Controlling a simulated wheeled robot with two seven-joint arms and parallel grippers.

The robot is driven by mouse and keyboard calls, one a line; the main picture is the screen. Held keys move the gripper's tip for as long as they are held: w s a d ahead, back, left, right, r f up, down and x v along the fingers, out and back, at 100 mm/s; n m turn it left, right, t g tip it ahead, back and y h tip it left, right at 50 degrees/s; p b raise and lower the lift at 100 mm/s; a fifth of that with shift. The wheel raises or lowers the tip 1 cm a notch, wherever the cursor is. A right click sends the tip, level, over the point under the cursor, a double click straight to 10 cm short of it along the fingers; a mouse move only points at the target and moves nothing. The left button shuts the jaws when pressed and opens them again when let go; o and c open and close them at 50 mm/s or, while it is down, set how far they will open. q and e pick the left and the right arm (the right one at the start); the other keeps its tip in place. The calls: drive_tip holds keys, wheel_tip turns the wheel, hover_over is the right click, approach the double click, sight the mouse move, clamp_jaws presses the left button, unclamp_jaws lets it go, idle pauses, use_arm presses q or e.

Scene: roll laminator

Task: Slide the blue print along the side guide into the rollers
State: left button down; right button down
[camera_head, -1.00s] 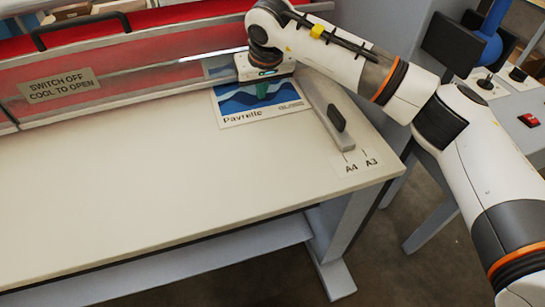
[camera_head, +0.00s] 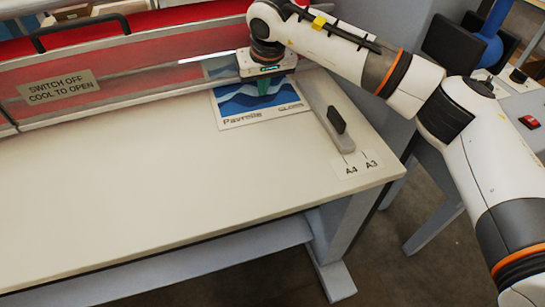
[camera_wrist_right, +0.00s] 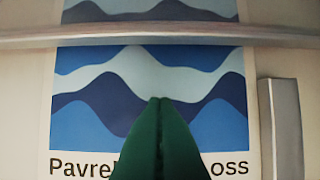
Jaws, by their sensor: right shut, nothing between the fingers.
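The blue wave print (camera_head: 240,101) lies flat at the right end of the cream table, against the laminator's front. In the wrist view the print (camera_wrist_right: 80,130) passes under a metal bar (camera_wrist_right: 100,41), and more of it shows beyond. The grey side guide (camera_head: 321,97) stands to its right; in the wrist view a narrow gap separates print and guide (camera_wrist_right: 281,130). My right gripper (camera_head: 264,88) points down over the print. Its green fingertips (camera_wrist_right: 160,99) are together and empty, in front of the bar; whether they touch the print I cannot tell. My left gripper is out of view.
The red laminator (camera_head: 160,62) with a clear front and a "switch off, cool to open" label (camera_head: 59,86) spans the back. A black knob (camera_head: 336,120) sits on the guide, near A4 and A3 marks. The table's left and middle are clear.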

drive_tip(key=shift+s+r, duration=0.1)
drive_tip(key=shift+r, duration=0.4)
drive_tip(key=shift+a+r+p, duration=0.1)
drive_tip(key=shift+r+p, duration=1.4)
drive_tip(key=shift+r, duration=1)
drive_tip(key=shift+r, duration=0.1)
